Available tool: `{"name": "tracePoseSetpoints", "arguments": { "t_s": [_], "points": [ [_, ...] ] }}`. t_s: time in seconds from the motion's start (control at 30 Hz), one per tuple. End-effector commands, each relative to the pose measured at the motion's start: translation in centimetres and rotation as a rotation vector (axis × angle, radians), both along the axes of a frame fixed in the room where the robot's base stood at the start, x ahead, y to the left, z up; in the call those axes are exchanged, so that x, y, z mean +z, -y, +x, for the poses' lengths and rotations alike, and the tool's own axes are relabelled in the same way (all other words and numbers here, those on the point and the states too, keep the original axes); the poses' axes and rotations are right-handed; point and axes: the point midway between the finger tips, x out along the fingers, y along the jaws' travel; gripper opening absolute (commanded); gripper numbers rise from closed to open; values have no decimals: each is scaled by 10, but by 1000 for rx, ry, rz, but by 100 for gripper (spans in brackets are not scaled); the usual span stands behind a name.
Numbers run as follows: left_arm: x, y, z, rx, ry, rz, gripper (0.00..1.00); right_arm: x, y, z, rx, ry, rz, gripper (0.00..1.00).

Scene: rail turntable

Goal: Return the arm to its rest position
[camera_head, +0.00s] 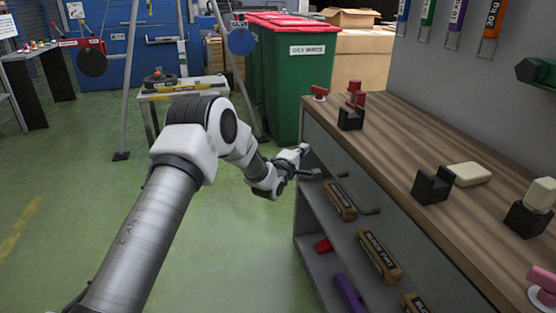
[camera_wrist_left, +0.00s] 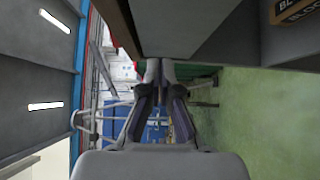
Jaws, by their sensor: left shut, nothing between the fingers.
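My left arm comes in from the left in the head view and reaches out to the front left end of the workbench (camera_head: 400,150). My left gripper (camera_head: 303,160) is beside the bench front, close to its left corner and below the wooden top. In the left wrist view the two fingers (camera_wrist_left: 160,72) meet at their tips, shut with nothing between them. I cannot tell whether the gripper touches the bench. My right gripper is out of view.
The bench top carries black blocks (camera_head: 432,186), a cream block (camera_head: 468,174) and red pieces (camera_head: 356,94). Brown boxes (camera_head: 378,254) lie on the shelf below. A green bin (camera_head: 303,75) stands behind the gripper. The green floor (camera_head: 60,210) at left is clear.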

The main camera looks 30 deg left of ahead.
Motion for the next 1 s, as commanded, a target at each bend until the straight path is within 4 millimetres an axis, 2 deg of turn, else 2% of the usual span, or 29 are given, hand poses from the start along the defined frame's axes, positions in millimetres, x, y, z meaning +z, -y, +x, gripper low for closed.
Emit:
{"name": "tracePoseSetpoints", "arguments": {
  "t_s": [0.1, 0.3, 0.57, 0.63, 0.67, 0.77, 0.83, 0.9, 0.97, 1.0],
  "points": [
    [3, 3, -31, 0, -3, -3, 0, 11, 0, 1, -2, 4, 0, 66],
    [1, 5, -68, 1, -3, -2, 0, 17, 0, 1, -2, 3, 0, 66],
    [-1, 6, -76, 1, -2, -1, 0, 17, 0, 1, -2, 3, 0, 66],
    [-10, 7, -77, -1, -15, 0, 0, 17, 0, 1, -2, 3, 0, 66],
    [-18, 10, -78, -6, -28, 4, 0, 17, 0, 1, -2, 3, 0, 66],
    [-60, 37, -86, -52, -107, 22, 0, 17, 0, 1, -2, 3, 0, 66],
    [-104, 64, -106, -91, -206, 23, 0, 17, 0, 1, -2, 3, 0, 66],
    [-153, 91, -138, -130, -341, 39, 0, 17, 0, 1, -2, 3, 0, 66],
    [-192, 112, -171, -168, -465, 88, 0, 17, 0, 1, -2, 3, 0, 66],
    [-217, 124, -196, -198, -552, 133, 0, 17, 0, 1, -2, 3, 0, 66]
  ]
}}
